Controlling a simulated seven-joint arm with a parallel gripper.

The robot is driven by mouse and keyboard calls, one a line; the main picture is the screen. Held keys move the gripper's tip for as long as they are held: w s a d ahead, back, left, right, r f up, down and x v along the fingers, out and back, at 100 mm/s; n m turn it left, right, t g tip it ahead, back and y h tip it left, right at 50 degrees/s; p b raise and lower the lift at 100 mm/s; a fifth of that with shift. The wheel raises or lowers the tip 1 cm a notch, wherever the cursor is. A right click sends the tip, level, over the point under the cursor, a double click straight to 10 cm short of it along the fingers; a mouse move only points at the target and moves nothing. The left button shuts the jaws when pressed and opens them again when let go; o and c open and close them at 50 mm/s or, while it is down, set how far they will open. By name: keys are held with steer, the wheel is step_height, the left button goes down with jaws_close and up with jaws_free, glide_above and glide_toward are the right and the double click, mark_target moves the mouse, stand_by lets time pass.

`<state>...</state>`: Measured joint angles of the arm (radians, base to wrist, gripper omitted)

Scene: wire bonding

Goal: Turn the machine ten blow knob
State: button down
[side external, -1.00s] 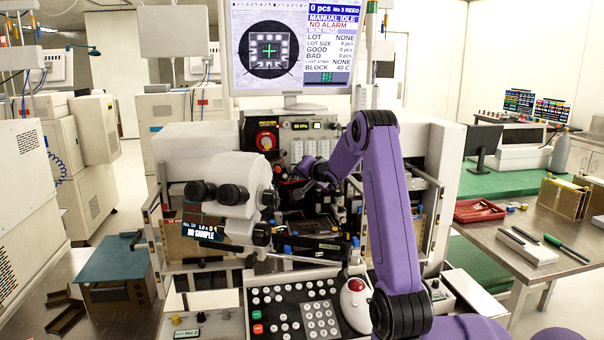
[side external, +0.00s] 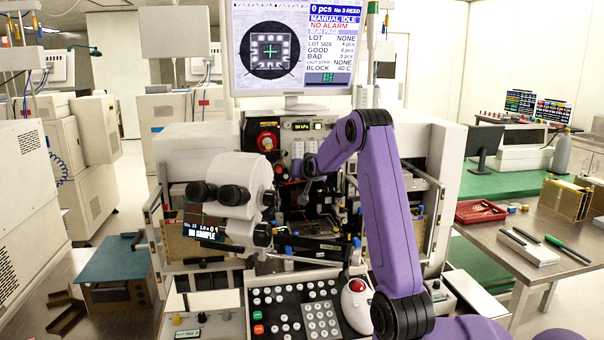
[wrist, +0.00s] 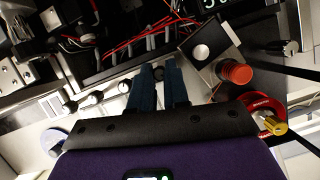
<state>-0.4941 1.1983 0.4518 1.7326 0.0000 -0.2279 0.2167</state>
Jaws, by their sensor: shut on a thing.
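The wire bonding machine (side external: 216,155) fills the middle of the side view, with a tall front panel (side external: 285,150) under its monitor. A row of small dark knobs (wrist: 97,97) runs across the panel in the wrist view. My gripper (wrist: 155,72) has its two blue fingers at the right end of this row. The fingers are shut on a small knob there, mostly hidden between them. Its marking cannot be read. In the side view my purple wrist is at the panel and hides the fingertips. A small readout (side external: 301,126) shows a kPa figure above.
The microscope head (side external: 245,180) is left of my wrist. Red wires (wrist: 135,45) lie close by. A keypad (side external: 300,315) and trackball (side external: 356,290) are below.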

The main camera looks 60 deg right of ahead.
steer(key=n+g+h, duration=0.1)
steer(key=n, duration=0.1)
steer(key=n+g+h, duration=0.1)
steer(key=n+h, duration=0.1)
steer(key=n, duration=0.1)
steer(key=n+g+h, duration=0.1)
steer(key=n, duration=0.2)
steer(key=shift+w+a+f, duration=0.1)
steer(key=shift+w+a, duration=0.15)
stand_by(0.9)
steer(key=shift+n+h, duration=0.3)
steer(key=shift+h, duration=0.1)
steer(key=c, duration=1.1)
jaws_free()
steer(key=v, duration=0.7)
steer(key=shift+a, duration=0.25)
